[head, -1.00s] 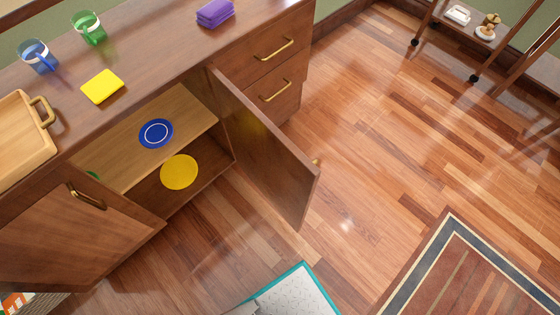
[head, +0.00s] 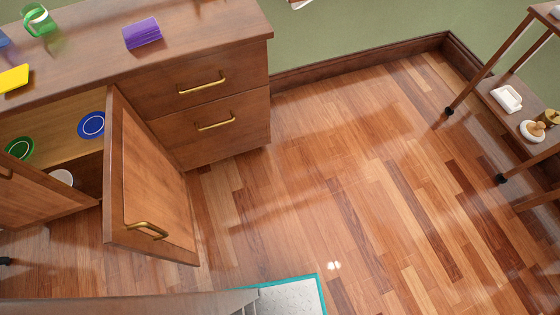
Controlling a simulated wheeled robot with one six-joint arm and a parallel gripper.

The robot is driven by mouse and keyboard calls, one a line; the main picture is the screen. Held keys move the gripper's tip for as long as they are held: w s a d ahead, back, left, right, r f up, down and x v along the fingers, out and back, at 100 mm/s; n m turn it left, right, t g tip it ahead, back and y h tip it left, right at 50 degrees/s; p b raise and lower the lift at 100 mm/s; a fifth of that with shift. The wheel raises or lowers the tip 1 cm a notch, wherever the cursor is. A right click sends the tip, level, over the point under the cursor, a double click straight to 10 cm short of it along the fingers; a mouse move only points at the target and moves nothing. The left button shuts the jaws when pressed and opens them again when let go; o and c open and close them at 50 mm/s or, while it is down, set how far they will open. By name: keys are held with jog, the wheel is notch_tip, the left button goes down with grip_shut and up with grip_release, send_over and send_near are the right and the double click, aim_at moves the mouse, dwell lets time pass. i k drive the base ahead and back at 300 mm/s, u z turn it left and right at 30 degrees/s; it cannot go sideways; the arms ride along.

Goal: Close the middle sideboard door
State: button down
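The middle sideboard door (head: 150,185) stands wide open in the head view, swung out from the sideboard front. Its outer face shows, with a brass handle (head: 147,229) near the free lower edge. The open compartment beside it shows a blue plate (head: 91,125), a green plate (head: 19,148) and part of a white round dish (head: 62,177). The door hides part of the inside. My gripper is not recognisable in the head view, so its place relative to the door cannot be seen.
Another sideboard door (head: 35,195) also stands open at left. Two closed drawers (head: 205,85) are right of the opening. A purple stack (head: 142,33) lies on top. A teal-edged pale object (head: 292,298) is on the floor below. A shelf cart (head: 500,95) stands right; the middle floor is clear.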

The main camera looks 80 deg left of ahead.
aim_at(146, 208)
jog(key=i, duration=1.15)
jog(key=u, duration=4.35)
